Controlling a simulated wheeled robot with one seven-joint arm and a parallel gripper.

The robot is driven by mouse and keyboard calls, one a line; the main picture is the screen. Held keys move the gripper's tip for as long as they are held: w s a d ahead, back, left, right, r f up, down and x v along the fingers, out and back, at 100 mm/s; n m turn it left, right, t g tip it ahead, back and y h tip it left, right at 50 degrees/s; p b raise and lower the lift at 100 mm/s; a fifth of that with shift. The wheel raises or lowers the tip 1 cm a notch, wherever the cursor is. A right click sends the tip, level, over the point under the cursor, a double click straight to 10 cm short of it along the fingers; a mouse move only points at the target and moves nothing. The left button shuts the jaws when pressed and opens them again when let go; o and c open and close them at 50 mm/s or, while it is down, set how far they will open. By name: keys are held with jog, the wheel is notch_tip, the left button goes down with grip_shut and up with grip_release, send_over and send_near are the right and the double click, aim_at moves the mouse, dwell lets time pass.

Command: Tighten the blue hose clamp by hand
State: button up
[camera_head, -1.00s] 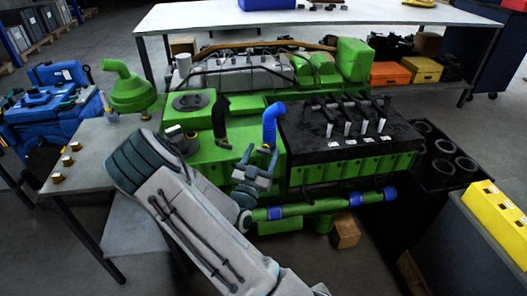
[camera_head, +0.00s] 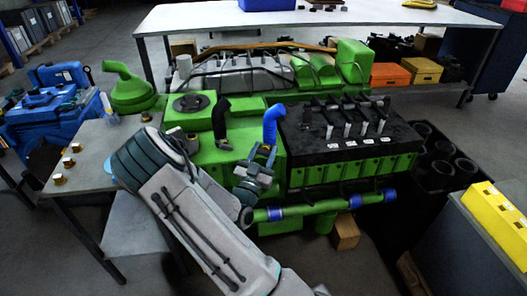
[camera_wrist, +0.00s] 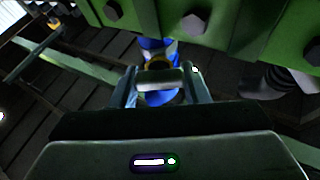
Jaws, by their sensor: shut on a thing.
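The bent blue hose (camera_head: 271,124) stands up from the green engine block, left of the black cylinder head. My gripper (camera_head: 263,156) is at the lower end of this hose, with its fingers pointing up. In the wrist view the gripper (camera_wrist: 158,84) is shut on a small pale bar between its fingertips. This looks like the handle of the blue hose clamp (camera_wrist: 160,97), whose blue parts show around and below the bar. A brass-coloured ring (camera_wrist: 157,62) shows just beyond. The clamp itself is mostly hidden by the gripper in the head view.
The black cylinder head (camera_head: 345,128) stands close at the right. A black hose (camera_head: 220,117) rises to the left. A green pipe with blue bands (camera_head: 310,209) runs in front. Brass fittings stand on the grey table (camera_head: 98,150). Green bolted metal (camera_wrist: 220,20) is close in the wrist view.

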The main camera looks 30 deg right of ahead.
jog(key=m+p, duration=0.1)
jog(key=m+g+h+p, duration=0.1)
jog(key=shift+r+m, duration=0.25)
jog(key=shift+m, duration=0.05)
jog(key=m+g+p, duration=0.2)
jog(key=m+p, duration=0.1)
jog(key=shift+m+h, duration=0.4)
jog(key=m+g+p, duration=0.1)
jog(key=m+p, duration=0.1)
jog(key=m+g+p, duration=0.1)
jog(key=m, duration=0.2)
jog(key=shift+s+f+p, duration=0.1)
jog(key=shift+f+p, duration=0.1)
jog(key=shift+p, duration=0.2)
jog(key=shift+d+f+m+g+p, duration=0.15)
jog(key=shift+m+g+p, duration=0.55)
jog(key=shift+m, duration=0.7)
jog(key=shift+f, duration=0.1)
jog(key=o, duration=1)
jog(key=b+v, duration=0.1)
jog(key=v, duration=1.3)
